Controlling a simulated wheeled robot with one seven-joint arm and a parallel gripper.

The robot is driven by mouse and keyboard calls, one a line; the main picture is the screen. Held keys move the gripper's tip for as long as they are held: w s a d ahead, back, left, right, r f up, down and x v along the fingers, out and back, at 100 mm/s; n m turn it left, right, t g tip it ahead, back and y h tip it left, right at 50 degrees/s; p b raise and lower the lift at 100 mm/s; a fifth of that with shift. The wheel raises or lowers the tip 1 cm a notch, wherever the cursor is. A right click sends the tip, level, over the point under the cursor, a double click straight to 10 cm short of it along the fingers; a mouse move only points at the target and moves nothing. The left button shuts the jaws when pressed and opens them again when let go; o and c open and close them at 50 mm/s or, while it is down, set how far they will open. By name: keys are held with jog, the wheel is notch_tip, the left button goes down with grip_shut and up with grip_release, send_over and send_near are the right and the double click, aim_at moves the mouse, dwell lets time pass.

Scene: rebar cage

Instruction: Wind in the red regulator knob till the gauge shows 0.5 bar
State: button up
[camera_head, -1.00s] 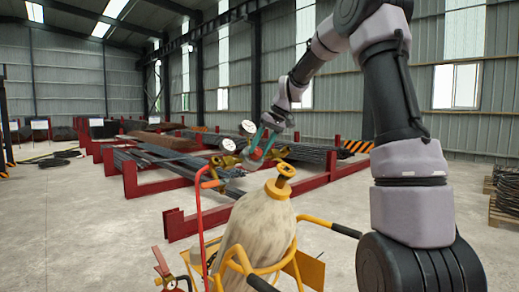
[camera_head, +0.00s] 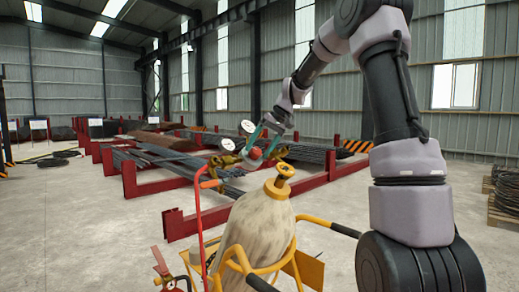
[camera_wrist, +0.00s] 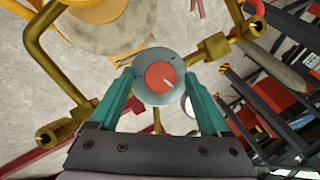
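The red regulator knob (camera_head: 255,153) shows on the brass regulator above the tank. In the wrist view the knob (camera_wrist: 160,76) is seen end on, a red disc with a small dark mark inside a grey round rim. My gripper (camera_head: 260,142) is at the knob. In the wrist view its teal fingers (camera_wrist: 160,78) stand apart on either side of the rim; I cannot tell if they touch it. Two white gauges, one upper (camera_head: 248,127) and one lower left (camera_head: 228,144), sit on the regulator. Their readings are too small to make out.
A pale tank (camera_head: 255,232) with a brass top stands in a yellow cart frame (camera_head: 235,262). Brass pipes (camera_wrist: 215,46) flank the knob closely. A red hose (camera_head: 199,215) rises at left. Red racks (camera_head: 180,226) with steel bars stand behind. Open floor lies left.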

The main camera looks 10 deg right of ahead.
jog(key=v, duration=1.1)
dwell(0.3)
jog(key=s+f+m+t+h, duration=0.2)
jog(key=s, duration=1.3)
jog(key=s+f+m+t+h, duration=0.1)
jog(key=s+f+m+t, duration=0.1)
jog(key=s, duration=1.3)
jog(key=shift+s+d+f+m+h, duration=0.25)
jog(key=shift+s+f+m+h, duration=0.15)
jog(key=shift+f+m, duration=0.4)
